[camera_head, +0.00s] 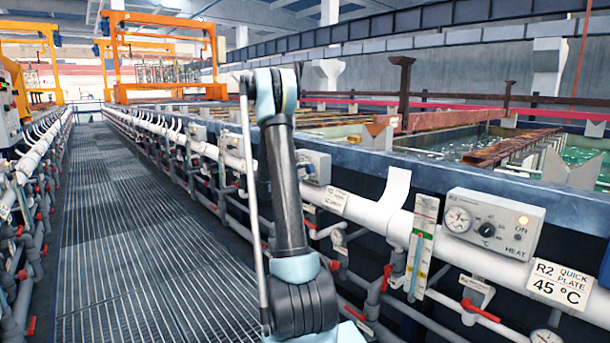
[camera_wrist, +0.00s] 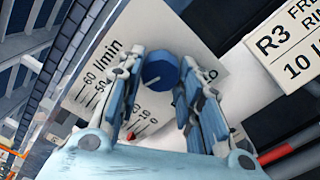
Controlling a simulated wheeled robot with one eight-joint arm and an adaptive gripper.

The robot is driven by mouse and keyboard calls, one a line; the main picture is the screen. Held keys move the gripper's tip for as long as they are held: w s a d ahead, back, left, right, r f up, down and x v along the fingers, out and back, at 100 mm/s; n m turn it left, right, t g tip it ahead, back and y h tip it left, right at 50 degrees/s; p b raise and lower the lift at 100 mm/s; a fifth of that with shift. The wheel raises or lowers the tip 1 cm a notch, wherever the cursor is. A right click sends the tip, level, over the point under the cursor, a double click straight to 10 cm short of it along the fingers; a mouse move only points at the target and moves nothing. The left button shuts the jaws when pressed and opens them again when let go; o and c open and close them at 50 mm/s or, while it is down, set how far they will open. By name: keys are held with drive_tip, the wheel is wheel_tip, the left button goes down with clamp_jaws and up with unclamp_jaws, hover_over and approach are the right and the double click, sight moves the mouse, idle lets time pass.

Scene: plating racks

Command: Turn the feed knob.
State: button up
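The blue round feed knob (camera_wrist: 160,70) shows in the wrist view, on a pale plate (camera_wrist: 104,64) printed with an l/min scale. A light pointer line is on the knob's face. My gripper (camera_wrist: 162,66) has its two blue-grey fingers apart, one on each side of the knob. The fingertips are very near the knob's sides; I cannot tell whether they touch it.
An R3 sign (camera_wrist: 291,42) is right of the knob, above a red-handled pipe (camera_wrist: 290,150). In the head view, a heater box (camera_head: 494,222) with gauge and black dial, an R2 sign (camera_head: 560,284) and white pipes line the tank. The grated walkway (camera_head: 130,240) is clear.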

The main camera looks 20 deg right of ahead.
drive_tip(key=shift+m, duration=0.7)
drive_tip(key=o, duration=1.1)
drive_tip(key=v, duration=1.2)
